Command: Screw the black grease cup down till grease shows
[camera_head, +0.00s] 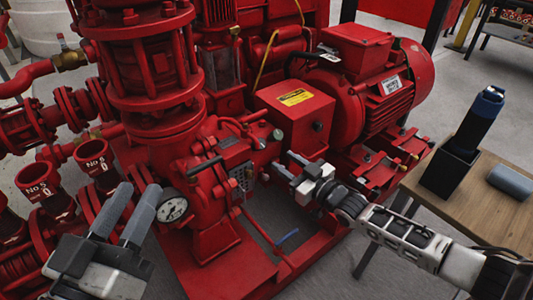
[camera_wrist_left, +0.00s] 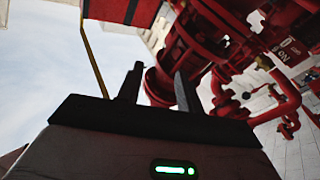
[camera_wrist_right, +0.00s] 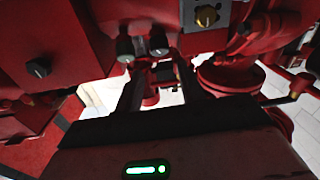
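Two small dark caps show at the far end of my right gripper's fingers in the right wrist view, a left cap (camera_wrist_right: 125,48) and a right cap (camera_wrist_right: 158,46). I cannot tell which is the black grease cup, and no grease can be made out. My right gripper (camera_head: 282,167) is at the front of the red pump housing (camera_head: 215,190), its fingers apart. In the right wrist view the fingers (camera_wrist_right: 158,72) point toward the caps; I cannot tell whether they touch. My left gripper (camera_head: 140,205) is open and empty, in front of the pressure gauge (camera_head: 172,209).
The red motor (camera_head: 380,80) and a red box with a yellow label (camera_head: 295,112) stand behind my right gripper. Red pipes and valves crowd the left.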

